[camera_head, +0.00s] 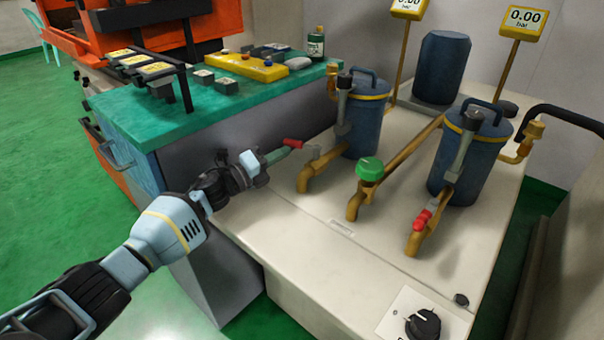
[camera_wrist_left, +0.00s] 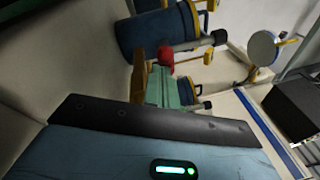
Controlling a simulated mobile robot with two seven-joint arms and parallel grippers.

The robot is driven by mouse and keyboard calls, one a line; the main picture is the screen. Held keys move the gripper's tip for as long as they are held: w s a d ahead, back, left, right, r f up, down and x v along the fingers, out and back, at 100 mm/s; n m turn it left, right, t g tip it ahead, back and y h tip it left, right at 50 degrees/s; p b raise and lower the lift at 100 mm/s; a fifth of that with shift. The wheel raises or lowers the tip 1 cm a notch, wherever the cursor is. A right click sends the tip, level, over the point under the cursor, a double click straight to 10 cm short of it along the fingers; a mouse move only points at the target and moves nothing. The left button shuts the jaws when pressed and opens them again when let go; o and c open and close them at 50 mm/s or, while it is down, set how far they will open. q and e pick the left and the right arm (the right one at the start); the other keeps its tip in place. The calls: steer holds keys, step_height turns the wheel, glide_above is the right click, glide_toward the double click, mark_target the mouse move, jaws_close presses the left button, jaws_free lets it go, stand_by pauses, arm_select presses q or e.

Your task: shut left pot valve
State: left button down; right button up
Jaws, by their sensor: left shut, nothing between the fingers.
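The left pot (camera_head: 367,120) is a blue cylinder with a yellow band, and a brass outlet pipe (camera_head: 318,172) runs from its base. The pot also shows in the left wrist view (camera_wrist_left: 150,32). The valve's red handle (camera_head: 293,143) points left, across the pipe, from a grey valve body (camera_head: 313,152). My left gripper (camera_head: 280,154) is shut and empty, its green fingertips right at the handle's free end. In the left wrist view the red handle (camera_wrist_left: 166,57) is just beyond the fingertips (camera_wrist_left: 168,82); I cannot tell whether they touch. My right gripper is out of view.
A green-topped bench (camera_head: 190,118) with a yellow box (camera_head: 245,67) stands left of the white machine top (camera_head: 345,260). A green-knobbed valve (camera_head: 369,170), the right pot (camera_head: 468,155) and its red handle (camera_head: 421,219) are to the right.

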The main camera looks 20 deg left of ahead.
arm_select(q)
steer(key=s+d+r+p, duration=0.2)
steer(key=s, duration=0.5)
steer(key=s+d+r+p, duration=0.2)
steer(key=s+d+r, duration=0.1)
steer(key=s, duration=0.5)
steer(key=shift+d+p, duration=0.35)
stand_by(0.4)
